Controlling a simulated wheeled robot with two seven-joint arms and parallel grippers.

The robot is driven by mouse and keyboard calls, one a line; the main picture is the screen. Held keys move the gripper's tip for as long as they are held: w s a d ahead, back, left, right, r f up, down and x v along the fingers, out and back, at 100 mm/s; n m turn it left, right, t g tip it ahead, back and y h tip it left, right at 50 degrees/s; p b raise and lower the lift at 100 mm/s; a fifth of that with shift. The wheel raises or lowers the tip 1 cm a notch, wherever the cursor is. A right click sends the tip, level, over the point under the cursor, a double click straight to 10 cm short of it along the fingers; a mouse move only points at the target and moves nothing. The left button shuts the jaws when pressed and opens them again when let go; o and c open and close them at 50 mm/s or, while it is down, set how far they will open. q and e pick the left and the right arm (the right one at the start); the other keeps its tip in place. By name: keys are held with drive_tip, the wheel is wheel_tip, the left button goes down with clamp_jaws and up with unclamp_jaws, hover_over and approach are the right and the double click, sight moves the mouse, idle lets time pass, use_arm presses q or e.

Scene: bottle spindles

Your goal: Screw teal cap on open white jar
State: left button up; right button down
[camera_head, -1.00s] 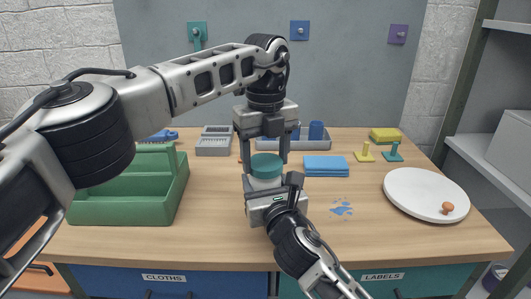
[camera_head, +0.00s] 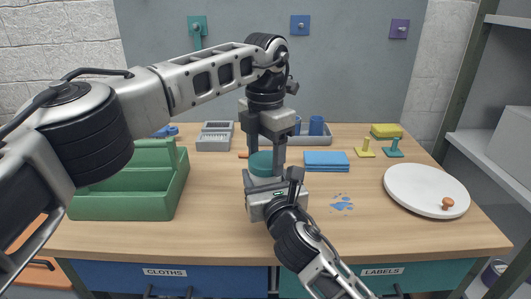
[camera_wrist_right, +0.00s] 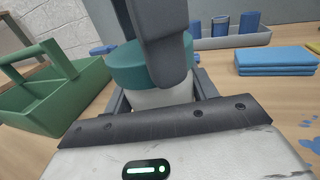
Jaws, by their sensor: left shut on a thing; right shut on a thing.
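The teal cap (camera_head: 261,163) sits on top of the white jar, between the fingers of my left gripper (camera_head: 264,165), which points straight down and is shut on it. My right gripper (camera_head: 273,184) comes from the front and is shut around the white jar. In the right wrist view, the teal cap (camera_wrist_right: 140,66) covers the top of the white jar (camera_wrist_right: 160,97), and a dark finger of my left gripper crosses in front of it. The jar's mouth and thread are hidden, so I cannot tell how tightly the cap sits. The jar looks upright.
A green caddy (camera_head: 120,207) stands at left. Grey trays (camera_head: 214,138), folded blue cloths (camera_head: 326,161), yellow and teal spindles (camera_head: 365,149), a yellow sponge (camera_head: 386,131) and a white round plate (camera_head: 420,190) lie around. A blue spill (camera_head: 341,204) marks the table right of the jar.

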use_arm(q)
drive_tip(key=m, duration=1.2)
drive_tip(key=shift+m, duration=0.4)
drive_tip(key=m, duration=0.2)
drive_tip(key=shift+m, duration=0.4)
drive_tip(key=m, duration=0.7)
drive_tip(key=shift+w+m, duration=0.1)
drive_tip(key=shift+m, duration=0.2)
drive_tip(key=m, duration=0.7)
drive_tip(key=o, duration=0.9)
